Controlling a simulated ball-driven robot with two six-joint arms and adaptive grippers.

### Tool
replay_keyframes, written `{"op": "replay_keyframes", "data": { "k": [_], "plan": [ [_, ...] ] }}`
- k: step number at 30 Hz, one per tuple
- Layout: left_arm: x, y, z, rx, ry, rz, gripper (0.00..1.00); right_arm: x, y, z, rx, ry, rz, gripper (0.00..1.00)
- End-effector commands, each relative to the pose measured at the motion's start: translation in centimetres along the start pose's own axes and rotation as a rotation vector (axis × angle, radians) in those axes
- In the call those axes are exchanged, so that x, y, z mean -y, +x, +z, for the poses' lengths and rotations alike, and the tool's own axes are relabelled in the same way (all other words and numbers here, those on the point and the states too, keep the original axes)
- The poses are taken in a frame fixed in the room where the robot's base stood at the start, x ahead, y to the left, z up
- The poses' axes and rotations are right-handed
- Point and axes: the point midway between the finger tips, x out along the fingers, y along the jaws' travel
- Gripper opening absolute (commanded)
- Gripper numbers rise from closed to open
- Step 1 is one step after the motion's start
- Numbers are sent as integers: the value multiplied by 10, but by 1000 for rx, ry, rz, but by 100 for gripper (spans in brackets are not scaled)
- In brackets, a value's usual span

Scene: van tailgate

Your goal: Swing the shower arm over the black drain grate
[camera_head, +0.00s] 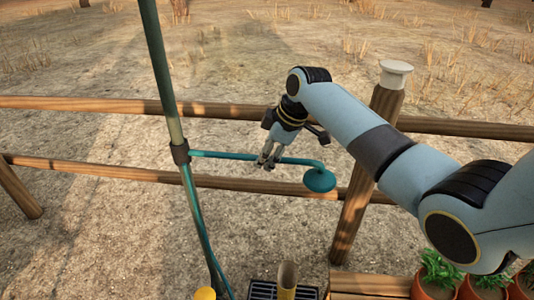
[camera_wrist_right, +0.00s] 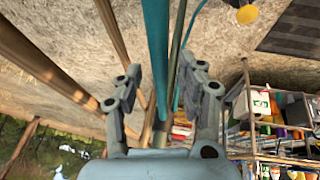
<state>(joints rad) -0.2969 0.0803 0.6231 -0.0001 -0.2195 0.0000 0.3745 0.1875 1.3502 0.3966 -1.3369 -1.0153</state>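The teal shower arm (camera_head: 232,155) reaches right from a collar on the upright pole (camera_head: 168,95) and ends in a round shower head (camera_head: 320,180). The black drain grate (camera_head: 262,291) lies on the ground at the bottom edge, partly hidden and cut off. The grate (camera_wrist_right: 298,32) also shows at the top right of the wrist view. My right gripper (camera_head: 268,162) is at the shower arm, between collar and head. In the wrist view the shower arm (camera_wrist_right: 156,50) passes between its open fingers (camera_wrist_right: 160,85), with gaps at both sides. My left gripper is not in view.
Wooden fence rails (camera_head: 80,103) run behind the shower, with a white-capped post (camera_head: 355,215) at right. A tan upright tube (camera_head: 288,275) stands by the grate. Potted plants (camera_head: 438,280) are at lower right. Shelves with bottles (camera_wrist_right: 275,115) show in the wrist view.

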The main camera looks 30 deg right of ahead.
Motion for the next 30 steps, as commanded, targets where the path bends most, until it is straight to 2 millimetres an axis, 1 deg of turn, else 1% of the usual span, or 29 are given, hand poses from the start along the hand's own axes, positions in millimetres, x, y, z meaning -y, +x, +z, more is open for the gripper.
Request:
{"op": "replay_keyframes", "data": {
  "k": [1,8,19,22,26,30],
  "plan": [
    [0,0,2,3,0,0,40,0,0,0,0,0,0,31],
    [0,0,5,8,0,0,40,0,0,0,0,0,0,1],
    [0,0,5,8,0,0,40,0,0,0,1,1,-1,0],
    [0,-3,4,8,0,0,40,2,-1,0,2,8,1,0],
    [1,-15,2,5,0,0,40,10,-5,-2,8,36,11,0],
    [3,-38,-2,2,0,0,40,26,-10,-6,21,98,34,0]
  ]
}}
